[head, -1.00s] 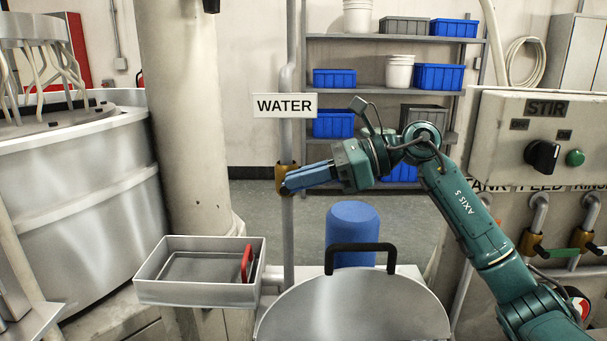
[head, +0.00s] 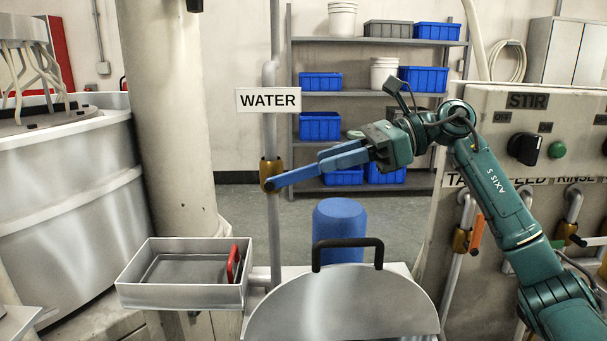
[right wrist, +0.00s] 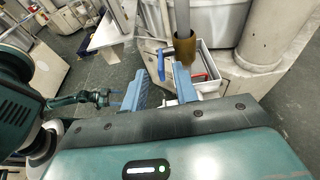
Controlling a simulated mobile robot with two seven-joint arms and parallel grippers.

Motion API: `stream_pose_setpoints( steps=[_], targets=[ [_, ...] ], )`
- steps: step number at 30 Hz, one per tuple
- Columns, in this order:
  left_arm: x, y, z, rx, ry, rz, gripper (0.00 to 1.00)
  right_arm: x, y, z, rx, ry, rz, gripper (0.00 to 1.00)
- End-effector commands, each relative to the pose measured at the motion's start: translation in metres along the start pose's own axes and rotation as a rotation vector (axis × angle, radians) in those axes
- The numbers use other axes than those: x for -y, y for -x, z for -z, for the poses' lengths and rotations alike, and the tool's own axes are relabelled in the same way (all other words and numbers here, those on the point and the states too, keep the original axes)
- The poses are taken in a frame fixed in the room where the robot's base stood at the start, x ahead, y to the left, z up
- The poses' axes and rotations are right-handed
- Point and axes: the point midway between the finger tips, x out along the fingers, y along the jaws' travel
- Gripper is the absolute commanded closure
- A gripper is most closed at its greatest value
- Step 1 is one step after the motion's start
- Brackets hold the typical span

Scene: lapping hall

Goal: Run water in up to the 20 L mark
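The WATER sign (head: 268,100) hangs on a grey vertical pipe (head: 272,225). Below it is a brass valve (head: 268,174), also seen in the right wrist view (right wrist: 185,48). A blue lever (head: 293,178) reaches from the valve to the right, toward my right gripper (head: 320,163). In the right wrist view my right gripper (right wrist: 160,90) has its two blue fingers spread, with the lever (right wrist: 160,66) just beyond their tips. I cannot tell whether they touch it. No 20 L mark or water level shows.
A round metal lid (head: 345,305) with a black handle (head: 347,243) is in front, with a blue cylinder (head: 339,222) behind it. A metal tray (head: 180,296) holds a red-handled item. The STIR panel (head: 545,130) stands right; shelves are behind.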

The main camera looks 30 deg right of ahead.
Motion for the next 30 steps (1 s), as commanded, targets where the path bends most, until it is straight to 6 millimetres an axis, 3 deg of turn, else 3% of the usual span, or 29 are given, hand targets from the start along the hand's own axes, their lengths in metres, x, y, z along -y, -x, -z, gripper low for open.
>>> stream_pose_setpoints(
  steps=[3, 9, 30],
  targets=[
    [0.001, -0.003, -0.004, -0.003, 0.008, -0.001, 0.27, 0.001, 0.024, 0.001, 0.0, 0.0, 0.004, 0.71],
    [0.0, -0.003, -0.005, -0.005, 0.018, -0.004, 0.27, 0.0, 0.047, 0.0, 0.0, 0.0, 0.001, 0.71],
    [-0.001, -0.002, -0.004, -0.007, 0.019, -0.006, 0.27, 0.0, 0.051, 0.0, 0.0, 0.0, -0.001, 0.71]
  ],
)
